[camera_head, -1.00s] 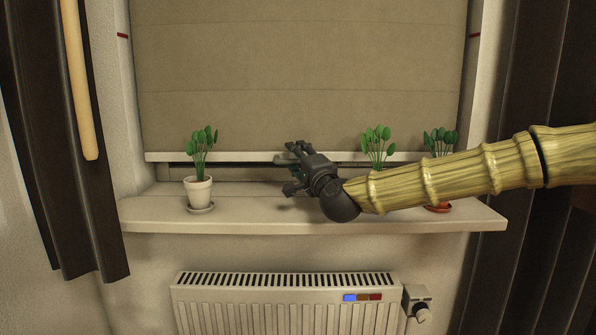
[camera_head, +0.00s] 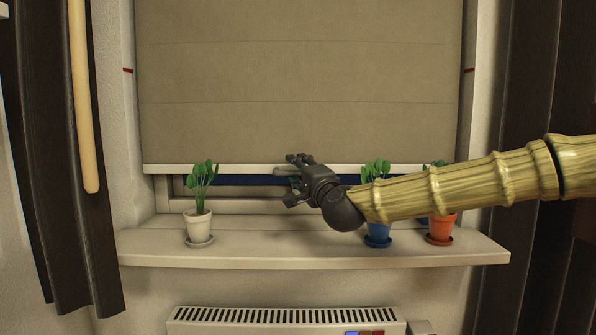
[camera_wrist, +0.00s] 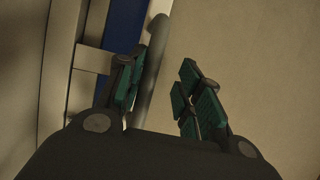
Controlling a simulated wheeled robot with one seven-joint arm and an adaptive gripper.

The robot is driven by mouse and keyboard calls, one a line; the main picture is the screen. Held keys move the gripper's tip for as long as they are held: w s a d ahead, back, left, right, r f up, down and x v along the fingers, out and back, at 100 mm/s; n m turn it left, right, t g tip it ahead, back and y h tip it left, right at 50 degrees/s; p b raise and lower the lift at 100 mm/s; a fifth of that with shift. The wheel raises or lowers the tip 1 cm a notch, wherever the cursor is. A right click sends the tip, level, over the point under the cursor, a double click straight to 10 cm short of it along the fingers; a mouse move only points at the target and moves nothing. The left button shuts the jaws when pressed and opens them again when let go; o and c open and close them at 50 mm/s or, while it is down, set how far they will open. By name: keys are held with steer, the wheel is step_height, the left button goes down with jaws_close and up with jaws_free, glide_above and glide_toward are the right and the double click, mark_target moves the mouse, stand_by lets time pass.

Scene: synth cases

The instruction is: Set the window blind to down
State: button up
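The beige window blind (camera_head: 300,90) hangs over most of the window, its pale bottom bar (camera_head: 215,168) a little above the sill. A strip of window with a blue band shows under it. My gripper (camera_head: 292,178) is at the middle of the bottom bar. A grey rod-like handle (camera_head: 286,171) shows at my fingers; it also shows in the wrist view (camera_wrist: 155,55). There my gripper (camera_wrist: 158,95) has its fingers apart, with the handle beside the left finger and a gap to the right finger. Whether the finger touches the handle I cannot tell.
The sill (camera_head: 300,252) carries a white pot (camera_head: 198,226) at left, and a blue pot (camera_head: 378,236) and an orange pot (camera_head: 441,228) at right, under my arm. A radiator (camera_head: 285,322) is below. Dark curtains (camera_head: 60,200) hang at both sides.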

steer(key=b+v, duration=0.1)
steer(key=v, duration=1)
steer(key=shift+s+d+b, duration=0.2)
steer(key=shift+s+b, duration=0.15)
steer(key=shift+b, duration=0.05)
stand_by(0.9)
steer(key=shift+f, duration=0.15)
